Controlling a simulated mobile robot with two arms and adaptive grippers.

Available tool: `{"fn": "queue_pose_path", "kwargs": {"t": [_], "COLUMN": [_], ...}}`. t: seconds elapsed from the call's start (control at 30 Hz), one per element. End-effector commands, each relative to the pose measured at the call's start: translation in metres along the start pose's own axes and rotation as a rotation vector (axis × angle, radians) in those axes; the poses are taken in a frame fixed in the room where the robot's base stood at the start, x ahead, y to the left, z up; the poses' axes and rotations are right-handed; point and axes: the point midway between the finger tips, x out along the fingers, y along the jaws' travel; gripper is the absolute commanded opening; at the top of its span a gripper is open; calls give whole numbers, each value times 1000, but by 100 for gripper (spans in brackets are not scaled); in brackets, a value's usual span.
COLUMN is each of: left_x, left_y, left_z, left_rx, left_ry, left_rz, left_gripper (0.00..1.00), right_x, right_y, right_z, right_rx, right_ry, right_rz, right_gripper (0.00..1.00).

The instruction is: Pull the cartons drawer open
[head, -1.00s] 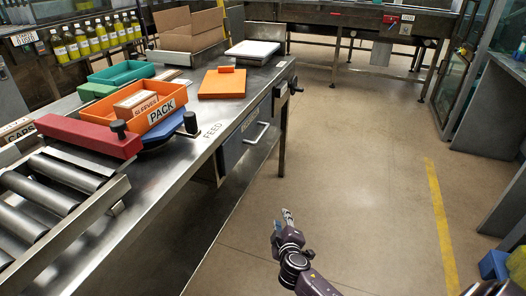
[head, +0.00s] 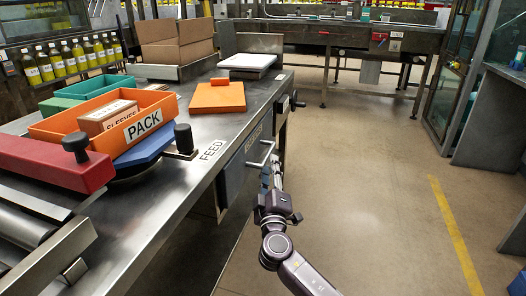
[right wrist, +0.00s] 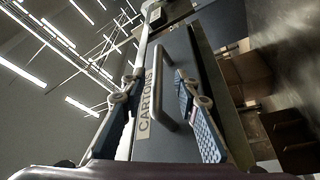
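The cartons drawer (head: 233,174) is a grey-blue front under the edge of the metal bench, and it looks shut. The handle (head: 266,152) also shows in the head view. My right gripper (head: 272,172) is at the handle in the head view. In the right wrist view my right gripper (right wrist: 157,90) is open, with one finger on each side of the handle. I see no grip on the bar. My left gripper is not in view.
An orange PACK tray (head: 84,119) holding a sleeves box stands on the bench (head: 200,181). An orange board (head: 217,98) lies further back. A crank knob (head: 297,103) sticks out beyond the drawer. The floor to the right is clear.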

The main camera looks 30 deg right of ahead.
Motion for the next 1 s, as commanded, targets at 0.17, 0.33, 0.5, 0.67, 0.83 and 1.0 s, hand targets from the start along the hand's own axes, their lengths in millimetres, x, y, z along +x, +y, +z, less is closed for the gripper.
{"fn": "queue_pose_path", "kwargs": {"t": [0.17,0.33,0.5,0.67,0.83,1.0], "left_x": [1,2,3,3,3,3], "left_y": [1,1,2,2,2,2], "left_z": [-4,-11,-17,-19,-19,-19], "left_rx": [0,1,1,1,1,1], "left_ry": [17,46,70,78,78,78], "left_rz": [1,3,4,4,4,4], "left_gripper": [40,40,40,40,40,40], "right_x": [29,53,66,69,68,68], "right_y": [1,0,0,-1,-1,0], "right_z": [0,0,0,0,0,0], "right_rx": [-2,-2,0,0,0,0], "right_ry": [1,0,0,-1,-1,-1], "right_rz": [2,0,-1,-2,-2,-2], "right_gripper": [29,29,29,29,28,9]}}
